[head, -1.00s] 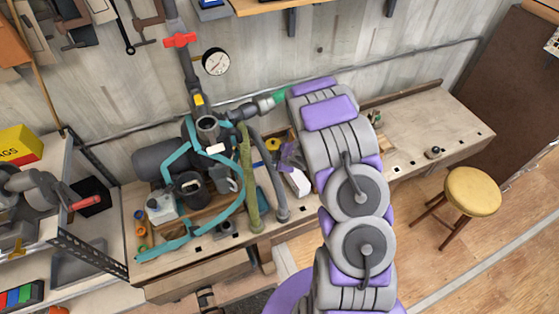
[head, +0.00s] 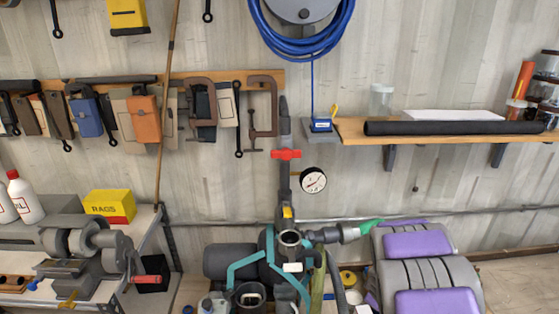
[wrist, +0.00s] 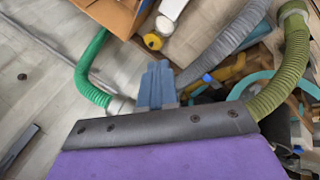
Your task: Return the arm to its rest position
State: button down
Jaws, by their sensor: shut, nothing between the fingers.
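My gripper (wrist: 156,82) shows in the wrist view as blue-grey fingers closed together, with nothing between them. A dark bar and a purple part of my own arm fill the bottom of that view. Behind the fingers, a green hose (wrist: 90,70) bends on the left and an olive ribbed hose (wrist: 290,65) on the right. In the head view my grey and purple arm stands at the lower right, beside the pump (head: 232,261). My gripper itself does not show in the head view; the arm's lower part is cut off by the bottom edge.
A wooden shelf (head: 440,133) is on the wall at right. Clamps and pouches hang at left, above a side bench with a yellow box (head: 109,206).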

jog(key=s+a+r+m+g+h+b, duration=0.1)
jog(key=s+r+m+g+b, duration=0.2)
jog(key=s, duration=0.5)
jog(key=s+a+r+m+h+b, duration=0.1)
jog(key=s+a+r+m+b, duration=0.15)
jog(key=s+b, duration=0.45)
jog(key=s+a+f+m+g+y+b, duration=0.1)
jog(key=s+a, duration=0.3)
jog(key=s, duration=0.4)
jog(key=s+a+m+g+y+b, duration=0.1)
jog(key=s+a+g+b, duration=0.1)
jog(key=s, duration=0.6)
jog(key=s+a+f+m+g+y+b, duration=0.1)
jog(key=s+a+y+b, duration=0.1)
jog(key=s+a, duration=0.4)
jog(key=s+b, duration=0.1)
jog(key=s, duration=0.1)
jog(key=shift+s+a+f+m+g, duration=0.3)
jog(key=shift+m, duration=0.05)
jog(key=shift+a, duration=0.5)
jog(key=shift+d, duration=0.35)
